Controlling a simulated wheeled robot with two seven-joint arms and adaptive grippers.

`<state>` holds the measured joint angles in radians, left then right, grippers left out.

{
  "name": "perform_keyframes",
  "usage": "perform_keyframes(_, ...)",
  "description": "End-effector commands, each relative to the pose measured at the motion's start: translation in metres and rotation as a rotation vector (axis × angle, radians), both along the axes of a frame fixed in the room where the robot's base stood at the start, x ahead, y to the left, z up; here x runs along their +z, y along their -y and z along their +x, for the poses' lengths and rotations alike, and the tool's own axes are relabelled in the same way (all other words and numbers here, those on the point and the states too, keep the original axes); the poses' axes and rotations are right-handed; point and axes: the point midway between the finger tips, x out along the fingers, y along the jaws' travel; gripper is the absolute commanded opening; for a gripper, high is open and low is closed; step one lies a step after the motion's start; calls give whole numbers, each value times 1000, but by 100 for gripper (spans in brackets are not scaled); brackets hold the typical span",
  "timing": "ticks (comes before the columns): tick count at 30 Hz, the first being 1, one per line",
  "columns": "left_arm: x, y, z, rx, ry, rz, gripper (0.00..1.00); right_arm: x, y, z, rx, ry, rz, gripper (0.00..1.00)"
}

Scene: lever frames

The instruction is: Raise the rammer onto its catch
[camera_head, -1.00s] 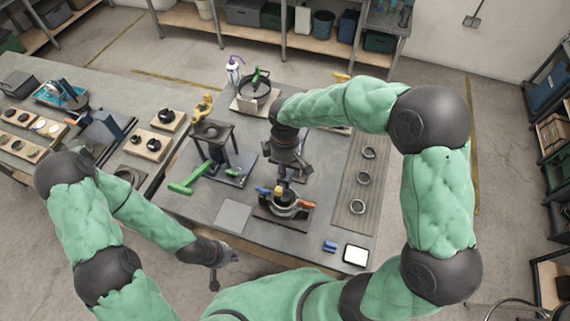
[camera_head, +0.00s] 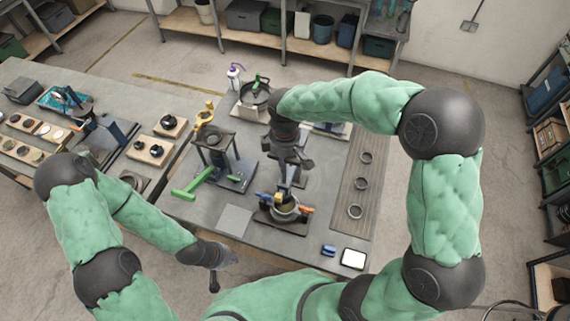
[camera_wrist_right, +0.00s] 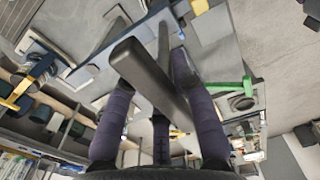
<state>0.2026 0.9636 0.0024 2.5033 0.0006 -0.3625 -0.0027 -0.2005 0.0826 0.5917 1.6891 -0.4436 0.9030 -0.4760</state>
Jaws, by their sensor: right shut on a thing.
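The rammer's dark bar-shaped handle (camera_wrist_right: 148,75) lies between the fingers of my right gripper (camera_wrist_right: 160,95) in the right wrist view, and the gripper is shut on it. In the head view my right gripper (camera_head: 288,166) is above a round mould (camera_head: 284,207) with blue, yellow and orange parts on a dark base. The lower rammer is mostly hidden there by the gripper, and the catch cannot be made out. My left gripper (camera_head: 214,278) hangs near the table's front edge, apart from the rammer; its fingers are too unclear to judge.
A dark stand with a green lever (camera_head: 190,188) is left of the mould. A pot with a green handle (camera_head: 256,92) stands behind. Several rings (camera_head: 363,185) lie on a grey strip at right. A white-faced block (camera_head: 353,258) and a blue block (camera_head: 328,250) sit at front right.

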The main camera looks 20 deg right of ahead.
Motion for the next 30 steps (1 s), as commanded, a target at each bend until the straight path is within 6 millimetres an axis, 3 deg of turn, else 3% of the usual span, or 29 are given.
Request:
perform_keyframes(1,8,0,0,0,0,0,0,14,-1,1,0,6,2,0)
perform_keyframes(3,10,0,0,0,0,0,0,19,0,1,-1,5,2,0)
perform_keyframes(12,9,0,0,0,0,0,0,21,0,2,-2,8,3,0)
perform_keyframes(13,9,0,0,0,0,0,0,21,0,2,-2,8,3,31)
perform_keyframes(15,9,0,0,0,0,0,0,21,0,2,-2,8,3,46)
perform_keyframes(25,8,0,0,0,0,0,0,19,0,1,-1,4,2,46)
perform_keyframes(30,8,0,0,0,0,0,0,32,0,1,-2,5,2,46)
